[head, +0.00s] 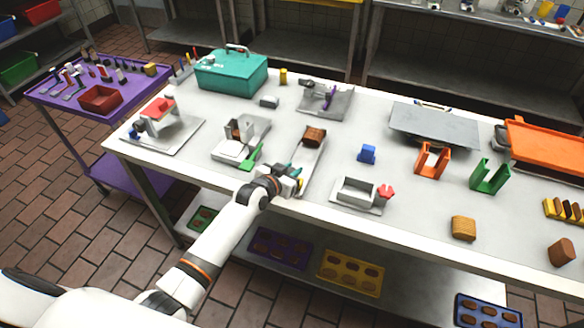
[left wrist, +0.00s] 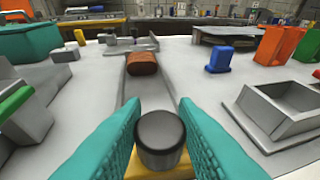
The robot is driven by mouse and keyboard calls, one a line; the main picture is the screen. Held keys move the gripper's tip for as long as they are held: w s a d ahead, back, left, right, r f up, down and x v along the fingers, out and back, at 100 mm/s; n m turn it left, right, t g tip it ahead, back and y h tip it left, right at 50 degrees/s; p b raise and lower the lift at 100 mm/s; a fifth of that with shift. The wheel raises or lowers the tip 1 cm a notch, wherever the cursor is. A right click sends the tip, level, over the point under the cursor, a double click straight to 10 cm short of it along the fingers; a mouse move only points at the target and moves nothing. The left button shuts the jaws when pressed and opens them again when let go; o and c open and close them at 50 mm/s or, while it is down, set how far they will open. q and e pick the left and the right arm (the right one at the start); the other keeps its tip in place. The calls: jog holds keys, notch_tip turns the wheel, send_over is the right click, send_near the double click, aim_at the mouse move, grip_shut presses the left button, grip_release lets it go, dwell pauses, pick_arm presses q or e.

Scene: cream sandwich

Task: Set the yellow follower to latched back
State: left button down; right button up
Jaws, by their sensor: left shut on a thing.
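My left gripper (head: 295,172) reaches over the near end of a narrow grey channel (head: 311,160). In the left wrist view its teal fingers are shut on a dark grey round knob (left wrist: 163,138). The yellow follower (left wrist: 145,168) shows beneath the knob, at the near end of the channel, partly hidden by the fingers. A small yellow bit of it shows beside the gripper in the head view (head: 299,183). A brown block (head: 315,137) sits at the channel's far end, apart from the follower. The follower's latch cannot be made out. My right gripper is not in view.
Left of the channel stands a grey fixture with a green handle (head: 251,157). Right of it are a blue block (head: 367,153) and an open grey box with a red knob (head: 357,192). A teal case (head: 231,74) stands behind. The table's front edge is close to my arm.

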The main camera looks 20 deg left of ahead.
pick_arm(q)
jog(key=shift+s+f, duration=0.1)
jog(key=shift+f, duration=0.15)
jog(key=c, duration=1.5)
grip_release()
jog(key=o, duration=0.4)
jog(key=shift+s+r, duration=0.1)
jog(key=shift+c, duration=0.2)
jog(key=shift+r, duration=0.15)
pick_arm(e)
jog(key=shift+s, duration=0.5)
pick_arm(q)
jog(key=b+v, duration=0.1)
jog(key=v, duration=1.1)
jog(key=shift+b, duration=0.4)
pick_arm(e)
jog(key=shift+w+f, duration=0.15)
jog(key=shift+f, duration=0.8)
